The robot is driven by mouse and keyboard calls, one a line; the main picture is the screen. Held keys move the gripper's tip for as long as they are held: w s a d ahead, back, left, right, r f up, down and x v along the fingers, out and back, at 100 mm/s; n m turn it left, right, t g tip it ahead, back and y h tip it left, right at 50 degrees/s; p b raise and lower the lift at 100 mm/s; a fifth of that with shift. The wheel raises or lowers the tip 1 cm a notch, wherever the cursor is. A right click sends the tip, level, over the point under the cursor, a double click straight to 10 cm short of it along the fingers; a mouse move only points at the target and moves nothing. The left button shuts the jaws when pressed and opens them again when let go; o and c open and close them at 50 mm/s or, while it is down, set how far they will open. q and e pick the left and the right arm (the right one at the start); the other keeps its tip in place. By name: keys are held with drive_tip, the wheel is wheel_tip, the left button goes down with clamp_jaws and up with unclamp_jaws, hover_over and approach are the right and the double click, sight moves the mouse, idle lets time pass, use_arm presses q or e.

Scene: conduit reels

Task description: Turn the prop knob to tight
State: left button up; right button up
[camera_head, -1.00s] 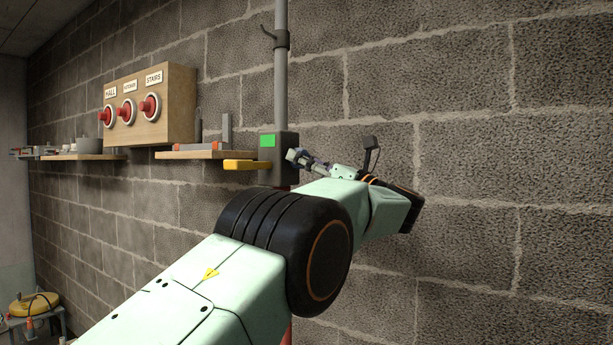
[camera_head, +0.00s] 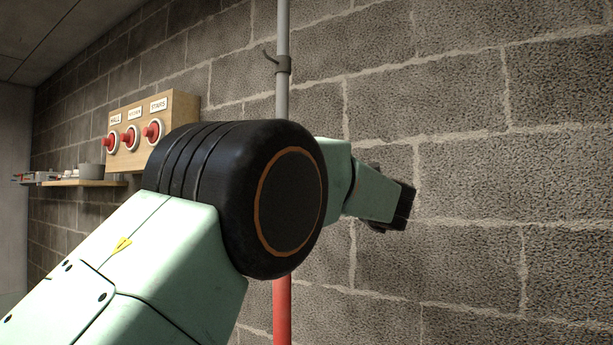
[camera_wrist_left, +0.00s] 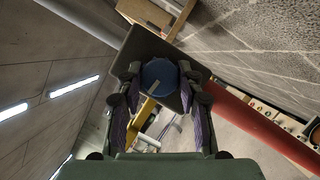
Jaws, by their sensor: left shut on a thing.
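In the left wrist view a round blue knob (camera_wrist_left: 159,76) with a pale pointer line sits on the dark box (camera_wrist_left: 146,46) of the prop. My left gripper (camera_wrist_left: 160,82) is shut on the knob, with one finger at each side of it. The pointer line slants toward the lower left. A yellow lever (camera_wrist_left: 144,118) shows beyond, between the fingers. In the head view the prop's grey upper pole (camera_head: 282,95) and red lower tube (camera_head: 282,310) show. My arm hides the box, the knob and the left gripper there. My right gripper is not in view.
A wooden panel (camera_head: 180,108) with red buttons and labels is on the block wall, left of the pole. A shelf (camera_head: 85,183) with small items is further left. The wall right of the pole is bare. The red tube (camera_wrist_left: 250,120) passes close by in the wrist view.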

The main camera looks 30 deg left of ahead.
use_arm(q)
drive_tip(key=shift+r+m+g+h+p, duration=0.1)
drive_tip(key=shift+m+g+h+p, duration=0.55)
drive_tip(key=shift+m+p, duration=1.8)
drive_tip(key=shift+r+m+g+h+p, duration=0.1)
drive_tip(key=shift+m+g+h+p, duration=0.55)
drive_tip(key=shift+m+p, duration=1.8)
drive_tip(key=shift+r+m+g+h+p, duration=0.1)
drive_tip(key=shift+m+g+h+p, duration=0.2)
drive_tip(key=shift+m+h+p, duration=1.45)
drive_tip(key=shift+m+y+p, duration=0.65)
drive_tip(key=shift+m+p, duration=0.1)
drive_tip(key=shift+p, duration=0.05)
drive_tip(key=o, duration=1.2)
drive_tip(key=shift+a, duration=0.2)
drive_tip(key=shift+c, duration=0.2)
drive_tip(key=shift+d, duration=0.2)
